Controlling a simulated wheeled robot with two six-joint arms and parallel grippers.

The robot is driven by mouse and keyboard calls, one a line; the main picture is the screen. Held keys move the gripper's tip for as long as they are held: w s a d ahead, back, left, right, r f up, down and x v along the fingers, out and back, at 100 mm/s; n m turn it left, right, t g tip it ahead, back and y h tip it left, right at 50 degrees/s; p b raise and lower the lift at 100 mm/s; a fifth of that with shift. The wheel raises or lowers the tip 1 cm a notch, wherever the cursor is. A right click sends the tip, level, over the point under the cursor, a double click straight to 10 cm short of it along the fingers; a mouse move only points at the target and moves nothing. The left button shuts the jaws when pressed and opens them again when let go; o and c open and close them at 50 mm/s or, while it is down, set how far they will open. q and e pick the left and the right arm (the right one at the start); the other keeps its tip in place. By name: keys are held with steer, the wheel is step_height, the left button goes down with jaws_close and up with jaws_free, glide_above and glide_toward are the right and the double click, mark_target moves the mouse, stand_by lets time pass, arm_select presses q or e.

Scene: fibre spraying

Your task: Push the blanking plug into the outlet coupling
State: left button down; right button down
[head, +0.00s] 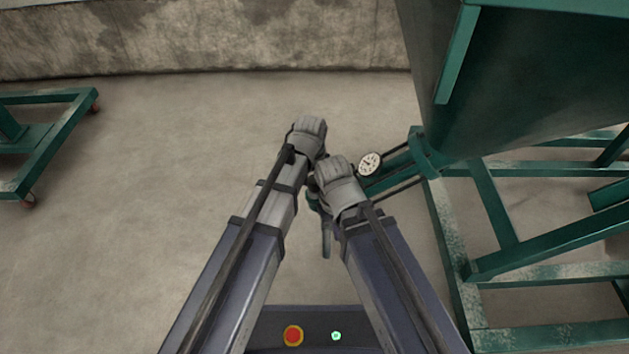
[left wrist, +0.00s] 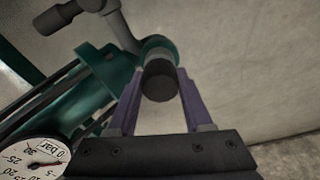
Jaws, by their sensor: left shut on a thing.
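In the left wrist view my left gripper (left wrist: 160,84) has its two purple fingers closed on either side of a dark round plug (left wrist: 160,80). Behind the plug is a round teal end (left wrist: 158,46), which looks like the outlet coupling on the green pipework. The plug overlaps it in this view, and I cannot tell whether they touch or how deep the plug sits. In the head view my left gripper (head: 308,138) is seen from above, and its fingers and the plug are hidden. My right gripper (head: 337,180) is close beside it; its jaws are hidden.
A white-faced pressure gauge (head: 369,164) sits on the green pipe, close to my right gripper; it also shows in the left wrist view (left wrist: 40,160). A green hopper and its frame (head: 490,205) fill the right. A green wheeled frame (head: 62,130) stands left. Floor between is clear.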

mark_target(314, 183)
arm_select(q)
steer(key=shift+f, duration=0.25)
steer(key=shift+c, duration=1.2)
jaws_free()
steer(key=shift+r, duration=0.15)
steer(key=r+p, duration=0.5)
steer(key=s+r+p, duration=0.1)
steer(key=r+p, duration=0.1)
steer(key=shift+s+a+r+p, duration=0.1)
steer(key=shift+a+r+p, duration=0.05)
steer(key=shift+r+p, duration=0.2)
steer(key=shift+f, duration=0.1)
